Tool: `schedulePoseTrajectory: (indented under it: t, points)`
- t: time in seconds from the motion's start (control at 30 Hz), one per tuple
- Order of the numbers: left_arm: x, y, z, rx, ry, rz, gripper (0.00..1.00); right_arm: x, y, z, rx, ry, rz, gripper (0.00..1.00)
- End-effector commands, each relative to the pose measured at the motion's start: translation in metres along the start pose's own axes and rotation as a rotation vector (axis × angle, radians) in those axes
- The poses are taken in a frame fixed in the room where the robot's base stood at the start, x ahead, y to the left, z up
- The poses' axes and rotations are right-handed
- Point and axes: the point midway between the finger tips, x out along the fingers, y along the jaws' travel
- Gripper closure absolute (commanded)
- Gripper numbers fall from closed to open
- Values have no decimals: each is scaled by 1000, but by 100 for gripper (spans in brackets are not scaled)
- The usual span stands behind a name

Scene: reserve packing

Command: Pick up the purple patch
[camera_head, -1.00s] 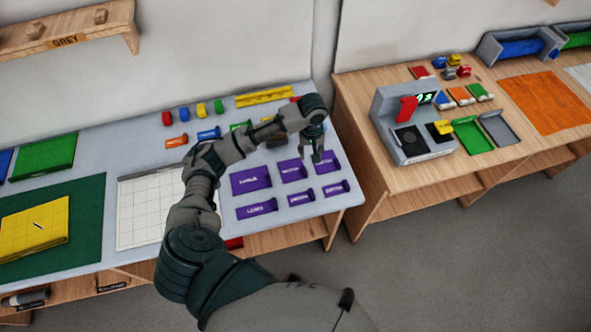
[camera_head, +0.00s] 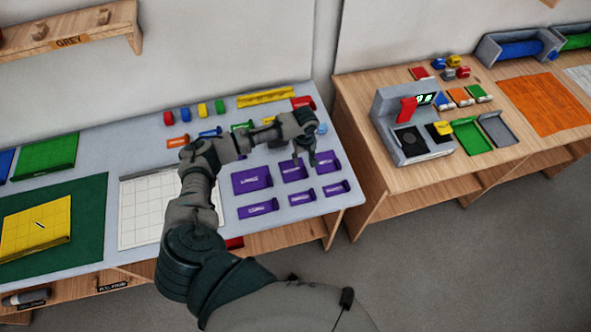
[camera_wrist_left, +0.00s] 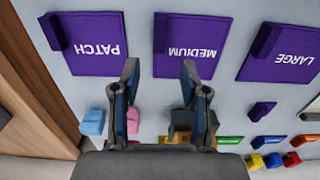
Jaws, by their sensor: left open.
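A purple flat piece labelled PATCH (camera_head: 328,162) lies at the right end of the back row of purple pieces on the left table. In the left wrist view, the PATCH piece (camera_wrist_left: 90,45) is upside down at upper left, with a raised edge. The purple MEDIUM piece (camera_head: 293,171) is beside it and also shows in the wrist view (camera_wrist_left: 190,45). My left gripper (camera_head: 304,161) is open and empty, above the gap between these two. In the wrist view its fingertips (camera_wrist_left: 157,82) are apart with grey tabletop between them. My right gripper is out of view.
The purple LARGE piece (camera_head: 252,181) is left of MEDIUM, and a front row holds several smaller purple pieces (camera_head: 301,197). Small coloured objects, such as a pink one (camera_wrist_left: 133,120), lie behind. A gap separates this table from the right table (camera_head: 400,197), with a scale (camera_head: 402,130).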

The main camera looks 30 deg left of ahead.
Motion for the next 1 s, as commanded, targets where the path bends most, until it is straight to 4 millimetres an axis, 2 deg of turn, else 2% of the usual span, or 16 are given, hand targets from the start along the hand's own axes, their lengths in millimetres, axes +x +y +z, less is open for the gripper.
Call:
schedulePoseTrajectory:
  t: [0.23, 0.33, 0.53, 0.57, 0.7, 0.73, 1.0]
  points:
    - [37, 0, 1, 1, 1, -4, 56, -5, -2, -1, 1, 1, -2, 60]
    - [44, 1, 2, 1, 1, -3, 56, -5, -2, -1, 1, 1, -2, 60]
    - [45, 0, 1, 2, 1, -2, 56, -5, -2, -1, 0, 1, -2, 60]
    - [45, 0, 1, 2, 1, -2, 61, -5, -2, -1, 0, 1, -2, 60]
    - [45, 0, 0, 1, 0, -2, 96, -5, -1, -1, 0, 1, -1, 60]
    - [45, 0, 0, 1, 0, -2, 100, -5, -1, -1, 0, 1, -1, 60]
    - [45, 0, 0, 1, 0, -2, 100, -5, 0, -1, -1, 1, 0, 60]
